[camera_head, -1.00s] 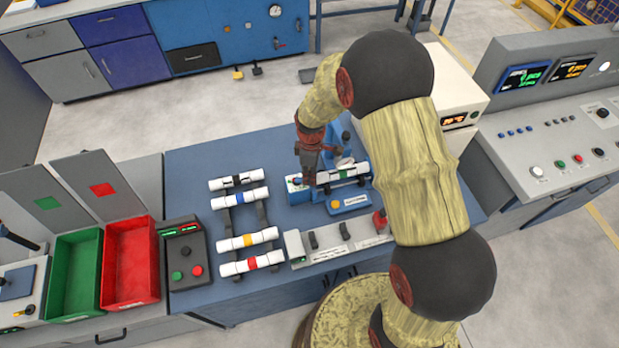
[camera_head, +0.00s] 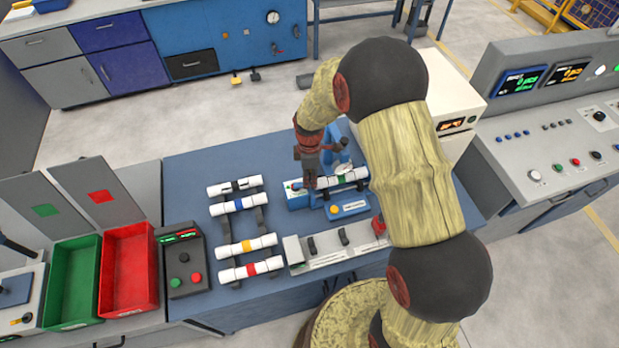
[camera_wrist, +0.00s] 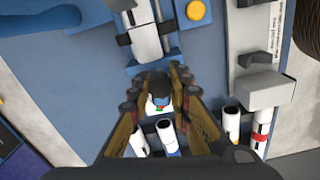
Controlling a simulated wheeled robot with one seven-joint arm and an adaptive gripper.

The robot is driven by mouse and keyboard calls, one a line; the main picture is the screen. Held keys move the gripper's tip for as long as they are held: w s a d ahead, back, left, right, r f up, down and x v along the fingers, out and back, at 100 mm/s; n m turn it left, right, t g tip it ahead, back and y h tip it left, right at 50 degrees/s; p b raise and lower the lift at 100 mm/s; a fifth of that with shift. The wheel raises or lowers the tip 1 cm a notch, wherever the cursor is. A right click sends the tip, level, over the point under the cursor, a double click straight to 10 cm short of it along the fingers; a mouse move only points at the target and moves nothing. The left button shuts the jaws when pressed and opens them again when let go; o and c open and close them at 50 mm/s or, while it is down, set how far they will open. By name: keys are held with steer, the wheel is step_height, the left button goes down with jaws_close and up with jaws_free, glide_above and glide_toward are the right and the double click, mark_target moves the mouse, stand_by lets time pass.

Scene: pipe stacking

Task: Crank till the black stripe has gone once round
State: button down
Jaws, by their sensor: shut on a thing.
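My gripper (camera_head: 311,190) is at the fixture's left end and points down. In the wrist view its fingers (camera_wrist: 160,90) are shut on a dark knob (camera_wrist: 161,86), which I take for the crank handle. A small white part with blue, green and red marks (camera_wrist: 158,104) shows beneath it. The pipe lying in the fixture also shows in the wrist view (camera_wrist: 147,42). I cannot make out a black stripe on the crank; my fingers hide much of it.
A rack left of the fixture holds several white pipes, with black (camera_head: 236,186), blue, yellow (camera_head: 246,245) and red bands. Green (camera_head: 70,280) and red (camera_head: 128,268) bins stand left.

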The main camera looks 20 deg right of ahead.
steer(key=c, duration=1.6)
jaws_free()
steer(key=shift+c, duration=0.2)
steer(key=shift+r, duration=0.1)
step_height(320, 180, up, 12)
